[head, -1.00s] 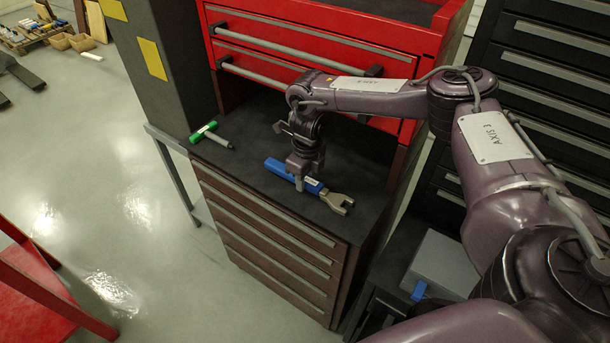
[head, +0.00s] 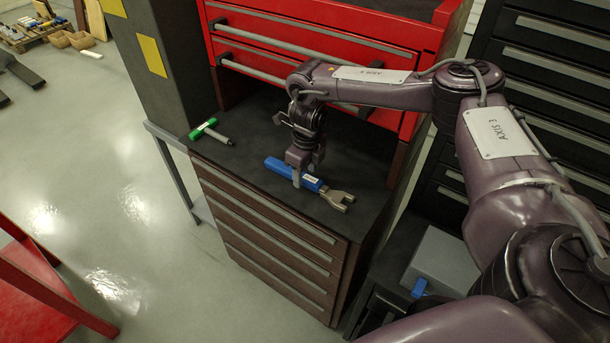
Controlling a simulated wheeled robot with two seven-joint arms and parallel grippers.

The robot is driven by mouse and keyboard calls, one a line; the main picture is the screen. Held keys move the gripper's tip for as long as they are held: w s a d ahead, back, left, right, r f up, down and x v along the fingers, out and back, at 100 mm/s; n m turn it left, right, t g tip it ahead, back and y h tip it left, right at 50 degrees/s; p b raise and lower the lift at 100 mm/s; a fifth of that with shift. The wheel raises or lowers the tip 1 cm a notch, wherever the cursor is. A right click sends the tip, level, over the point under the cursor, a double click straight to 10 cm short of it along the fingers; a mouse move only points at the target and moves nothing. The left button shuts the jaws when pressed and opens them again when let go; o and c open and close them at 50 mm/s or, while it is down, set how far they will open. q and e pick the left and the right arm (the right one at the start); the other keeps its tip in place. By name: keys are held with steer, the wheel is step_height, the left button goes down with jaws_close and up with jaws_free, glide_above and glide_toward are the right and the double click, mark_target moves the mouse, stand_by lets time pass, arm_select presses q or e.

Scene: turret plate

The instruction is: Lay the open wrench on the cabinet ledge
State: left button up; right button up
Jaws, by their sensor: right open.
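The open wrench (head: 316,187) has a blue handle and a grey open-ended jaw. It lies on the dark cabinet ledge (head: 235,165), near the front edge, with its jaw toward the right. My right gripper (head: 303,183) is open, with its fingers at the wrench's handle. One finger covers a small part of the handle, and I cannot tell whether it touches. My left gripper does not show.
A green-handled tool (head: 211,131) lies on the ledge to the left. Red drawers (head: 310,45) with grey bar handles rise behind my arm. A grey pillar with yellow labels (head: 165,70) bounds the left side. The ledge between the tools is clear.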

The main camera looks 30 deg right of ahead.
mark_target(306, 176)
step_height(306, 176, up, 6)
steer(key=shift+f+b, duration=0.2)
steer(key=shift+b, duration=0.8)
steer(key=r, duration=0.1)
steer(key=r+p, duration=0.1)
steer(key=r, duration=0.3)
steer(key=shift+s+d, duration=0.1)
steer(key=shift+s, duration=0.15)
